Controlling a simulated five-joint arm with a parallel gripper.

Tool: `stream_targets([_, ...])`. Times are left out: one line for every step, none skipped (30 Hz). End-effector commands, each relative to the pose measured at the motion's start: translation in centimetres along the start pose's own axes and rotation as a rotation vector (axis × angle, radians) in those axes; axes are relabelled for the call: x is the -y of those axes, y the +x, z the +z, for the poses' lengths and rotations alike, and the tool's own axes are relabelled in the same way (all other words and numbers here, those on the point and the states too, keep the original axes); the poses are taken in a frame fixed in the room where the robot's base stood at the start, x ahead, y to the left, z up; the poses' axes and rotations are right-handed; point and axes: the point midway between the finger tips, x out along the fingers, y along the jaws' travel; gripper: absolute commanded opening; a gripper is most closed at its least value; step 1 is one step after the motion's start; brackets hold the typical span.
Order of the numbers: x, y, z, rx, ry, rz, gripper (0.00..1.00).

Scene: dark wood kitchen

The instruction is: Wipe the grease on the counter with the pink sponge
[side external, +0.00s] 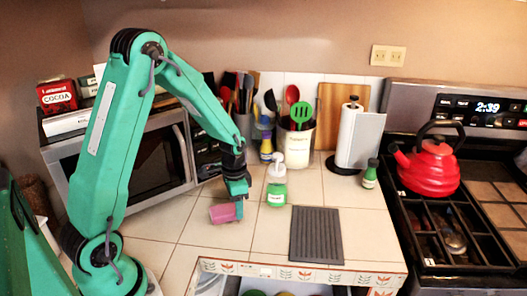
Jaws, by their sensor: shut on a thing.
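The pink sponge (222,214) is at the lower end of my arm, low over the tiled counter (190,235). My gripper (238,196) is shut on the sponge from above, holding its right part. I cannot tell whether the sponge touches the tiles. No grease can be made out on the counter in this view; part of the counter is hidden behind my arm.
A green and white soap bottle (277,185) stands close to the right of my gripper. A dark ridged mat (317,234) lies to the right. A microwave (150,160) is behind my arm. The stove with a red kettle (433,168) is at the right. Tiles left of the mat are clear.

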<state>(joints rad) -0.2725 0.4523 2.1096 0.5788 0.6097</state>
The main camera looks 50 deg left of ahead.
Motion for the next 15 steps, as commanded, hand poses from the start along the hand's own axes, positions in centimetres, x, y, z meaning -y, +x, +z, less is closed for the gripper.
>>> stream_targets([0.2,0.1,0.6,0.003,-0.003,0.002,0.24])
stream_targets([0.3,0.0,0.8,0.003,-0.004,0.002,0.24])
stream_targets([0.5,0.0,1.2,0.003,-0.003,0.002,0.24])
stream_targets([0.6,0.0,1.4,0.003,-0.003,0.002,0.24])
stream_targets([0.7,0.0,1.6,0.003,-0.003,0.002,0.24])
stream_targets([0.9,0.1,2.0,0.003,-0.004,0.002,0.24])
stream_targets([1.0,0.0,2.1,0.002,-0.003,0.001,0.24])
stream_targets([0.9,-0.2,2.0,0.000,-0.001,0.000,0.24])
stream_targets([1.0,-0.8,1.9,-0.002,0.000,-0.001,0.24])
stream_targets([1.0,-1.7,1.9,-0.004,0.000,-0.004,0.24])
stream_targets([1.0,-2.4,1.9,-0.005,0.000,-0.004,0.24])
stream_targets([0.9,-2.5,1.9,-0.001,0.000,-0.001,0.24])
stream_targets([0.9,-2.8,1.9,-0.001,0.000,0.000,0.24])
stream_targets([0.9,-3.0,1.9,-0.001,0.000,0.000,0.24])
stream_targets([0.9,-3.4,1.9,-0.001,0.000,-0.001,0.24])
